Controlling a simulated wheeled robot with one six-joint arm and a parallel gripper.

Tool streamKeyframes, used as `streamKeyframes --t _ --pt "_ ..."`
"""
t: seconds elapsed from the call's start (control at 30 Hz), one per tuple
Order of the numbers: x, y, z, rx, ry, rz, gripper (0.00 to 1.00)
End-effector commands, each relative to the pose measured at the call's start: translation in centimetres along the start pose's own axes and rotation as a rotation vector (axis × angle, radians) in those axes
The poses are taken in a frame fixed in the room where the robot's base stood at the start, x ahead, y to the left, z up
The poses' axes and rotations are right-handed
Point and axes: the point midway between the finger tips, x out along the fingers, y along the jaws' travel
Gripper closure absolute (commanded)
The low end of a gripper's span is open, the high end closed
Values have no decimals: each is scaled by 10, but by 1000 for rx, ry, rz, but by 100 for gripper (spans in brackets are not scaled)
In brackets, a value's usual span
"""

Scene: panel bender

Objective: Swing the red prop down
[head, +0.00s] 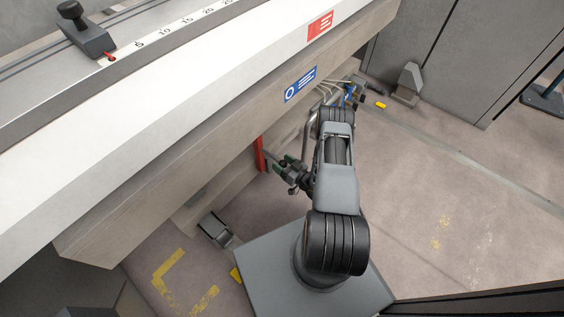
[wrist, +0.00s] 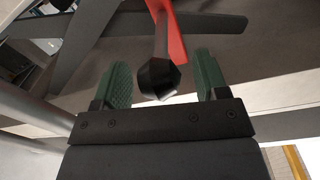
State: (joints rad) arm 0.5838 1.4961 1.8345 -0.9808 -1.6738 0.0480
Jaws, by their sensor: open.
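The red prop (head: 260,154) shows in the head view as a short upright red bar below the machine's front beam. In the wrist view the red bar (wrist: 174,38) comes in from the top and has a dark faceted knob (wrist: 159,78) near its end. My gripper (wrist: 163,75) is open, its green pads to the left and right of the knob with gaps on both sides. Whether the knob is in depth between the pads, I cannot tell. In the head view my gripper (head: 283,163) is beside the red prop, under the beam. The prop's upper end is hidden by the beam.
The machine's long beam (head: 200,150) overhangs my gripper. Pipes and cables (head: 327,95) are behind my arm. A grey pedal-like part (head: 215,229) stands on the floor at lower left. The floor to the right is open up to grey cabinets (head: 440,50).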

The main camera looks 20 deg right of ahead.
Motion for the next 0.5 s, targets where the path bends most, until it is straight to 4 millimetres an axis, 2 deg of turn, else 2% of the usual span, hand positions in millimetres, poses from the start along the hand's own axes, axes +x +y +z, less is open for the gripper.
streamKeyframes --t 0.2,0.5 --pt "0 0 0 -1 0 2 33" --pt "0 0 0 0 0 0 62"
